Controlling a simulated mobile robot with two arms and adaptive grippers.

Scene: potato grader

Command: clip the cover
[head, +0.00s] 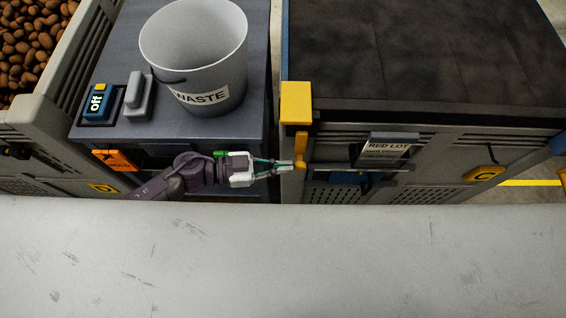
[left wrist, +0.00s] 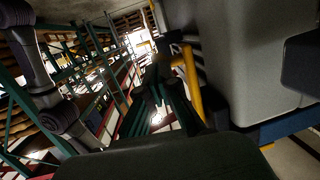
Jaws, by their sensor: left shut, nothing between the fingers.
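A dark cover (head: 425,50) lies over the top of the crate at the right in the head view. A yellow clip (head: 296,103) sits at the crate's near left corner, with a narrow yellow lever (head: 301,146) hanging below it. My left gripper (head: 292,167) is shut and empty, its tips at the lever's lower end; I cannot tell whether they touch it. In the left wrist view the dark fingers (left wrist: 160,100) are beside a yellow bar (left wrist: 190,85), against a grey wall. My right gripper is not in view.
A grey waste bucket (head: 200,60) stands on a dark cabinet (head: 130,55), beside a blue off switch (head: 97,103). A crate of potatoes (head: 30,45) is at the far left. A "RED LOT" card (head: 388,148) is on the covered crate's front. A pale surface (head: 280,260) fills the foreground.

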